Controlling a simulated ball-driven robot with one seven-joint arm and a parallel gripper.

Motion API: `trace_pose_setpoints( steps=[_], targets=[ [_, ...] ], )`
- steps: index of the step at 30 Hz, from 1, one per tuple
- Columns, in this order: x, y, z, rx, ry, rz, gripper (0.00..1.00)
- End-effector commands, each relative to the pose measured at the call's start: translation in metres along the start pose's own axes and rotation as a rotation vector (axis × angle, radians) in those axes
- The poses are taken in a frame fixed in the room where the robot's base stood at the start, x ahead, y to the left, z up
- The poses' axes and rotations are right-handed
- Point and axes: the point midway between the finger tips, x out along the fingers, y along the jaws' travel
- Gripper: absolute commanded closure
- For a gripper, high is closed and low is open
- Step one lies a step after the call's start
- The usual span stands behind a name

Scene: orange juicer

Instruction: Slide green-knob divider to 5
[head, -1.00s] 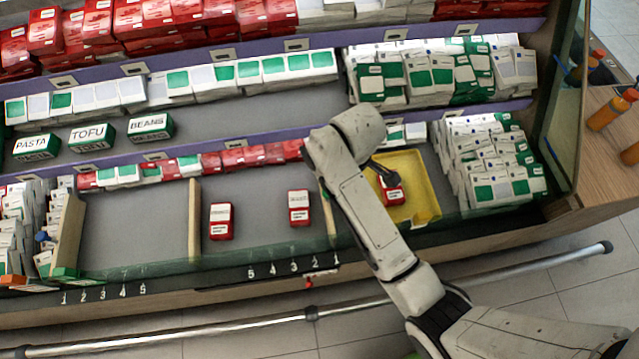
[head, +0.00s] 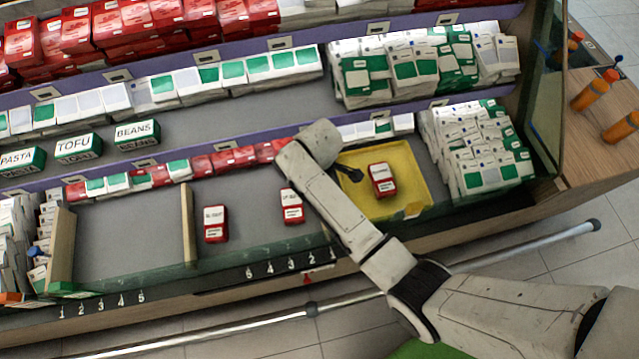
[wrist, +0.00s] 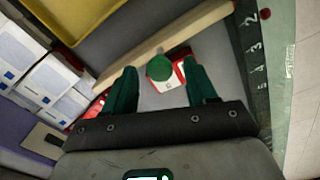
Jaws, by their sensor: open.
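A round green knob (wrist: 159,68) shows in the wrist view, at the near edge of a pale wooden divider (wrist: 170,42). The divider runs slanting across, its upper right end near the low end of a white number scale (wrist: 255,50), by the 2. My gripper (wrist: 163,75) is open, with its two dark green fingers on either side of the knob. Gaps show between knob and fingers; I cannot tell how deep the fingers reach. In the head view my arm hides the gripper, the knob and most of this divider.
A red and white box (wrist: 172,80) lies just beside the knob. In the head view, another red box (head: 215,223) stands farther left, near another wooden divider (head: 188,225). A yellow tray (head: 415,165) holding a red box (head: 381,180) is right of my arm.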

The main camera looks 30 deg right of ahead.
Motion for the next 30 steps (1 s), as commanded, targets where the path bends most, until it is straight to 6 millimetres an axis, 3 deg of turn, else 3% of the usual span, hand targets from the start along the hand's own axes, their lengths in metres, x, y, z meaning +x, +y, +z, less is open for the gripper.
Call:
trace_pose_setpoints(
  steps=[11,27,30],
  targets=[
    [0.0052,0.0001,0.0,0.0,0.0,0.001,0.43],
    [0.005,0.0001,0.0,0.0,0.0,0.0,0.95],
    [0.005,0.0,0.0,0.0,0.0,0.0,1.0]
  ],
)
